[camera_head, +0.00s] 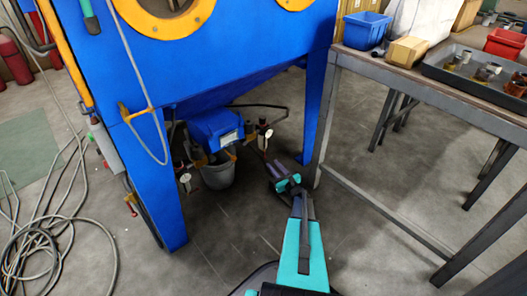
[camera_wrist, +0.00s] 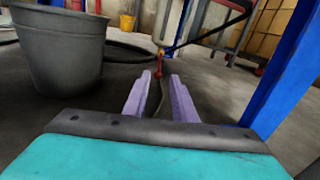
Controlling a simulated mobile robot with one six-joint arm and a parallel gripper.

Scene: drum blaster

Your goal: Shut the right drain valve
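The right drain fitting (camera_head: 264,130), with a small red part and a pale round part, is to the right of the blue hopper box (camera_head: 218,128) under the cabinet. Its handle position is too small to tell. A similar left fitting (camera_head: 185,178) is on the other side. My gripper (camera_head: 273,168) is below and slightly right of the right fitting in the head view, apart from it in the picture. In the wrist view my gripper (camera_wrist: 164,78) shows two purple fingers apart with nothing between them. A red part (camera_wrist: 159,62) shows beyond the fingertips; I cannot tell whether it belongs to the drain fitting.
A grey bucket (camera_head: 217,172) stands under the hopper, and large at left in the wrist view (camera_wrist: 60,50). The blue cabinet legs (camera_head: 318,105) and a workbench (camera_head: 345,62) bound the space at right. Hoses (camera_head: 50,235) lie on the floor at left.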

